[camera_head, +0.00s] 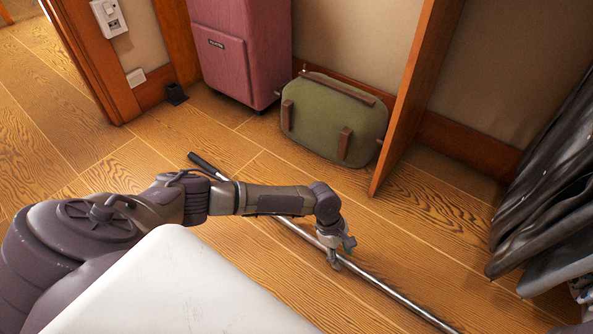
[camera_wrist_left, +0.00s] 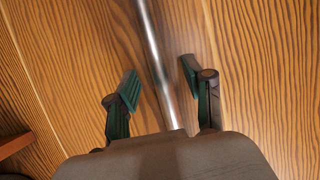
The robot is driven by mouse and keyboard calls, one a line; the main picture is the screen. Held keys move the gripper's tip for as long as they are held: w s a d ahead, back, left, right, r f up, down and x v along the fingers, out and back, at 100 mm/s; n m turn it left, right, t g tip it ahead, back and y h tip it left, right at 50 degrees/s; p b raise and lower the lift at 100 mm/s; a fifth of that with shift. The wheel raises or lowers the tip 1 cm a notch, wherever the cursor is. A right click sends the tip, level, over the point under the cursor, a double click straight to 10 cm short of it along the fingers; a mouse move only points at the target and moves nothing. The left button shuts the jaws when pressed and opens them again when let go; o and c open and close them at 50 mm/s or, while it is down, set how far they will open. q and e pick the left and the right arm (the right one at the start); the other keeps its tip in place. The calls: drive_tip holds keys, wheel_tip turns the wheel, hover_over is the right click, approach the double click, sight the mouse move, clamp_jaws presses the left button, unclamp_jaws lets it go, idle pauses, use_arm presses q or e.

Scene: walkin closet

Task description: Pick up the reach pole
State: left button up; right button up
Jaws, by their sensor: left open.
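The reach pole (camera_head: 388,290) is a thin silver rod with a black handle (camera_head: 203,162). It lies on the wooden floor, slanting from the handle at upper left down to the lower right. My left gripper (camera_head: 338,258) is over the pole's middle, and my forearm hides part of the rod. In the left wrist view the pole (camera_wrist_left: 153,45) runs between the two open, green-padded fingers (camera_wrist_left: 160,85). A gap shows on both sides of the rod. I cannot tell the exact height of the fingers above the floor. My right gripper is not in view.
A pink suitcase (camera_head: 235,50) and a green bag (camera_head: 330,120) stand by the wall. A wooden panel (camera_head: 415,95) juts out beside the bag. Dark hanging clothes (camera_head: 550,180) are at the right. The floor around the pole is clear.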

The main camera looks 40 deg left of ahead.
use_arm(q)
drive_tip(key=shift+d+f, duration=0.15)
drive_tip(key=shift+f, duration=0.35)
drive_tip(key=shift+r, duration=0.15)
clamp_jaws()
drive_tip(key=shift+r, duration=0.1)
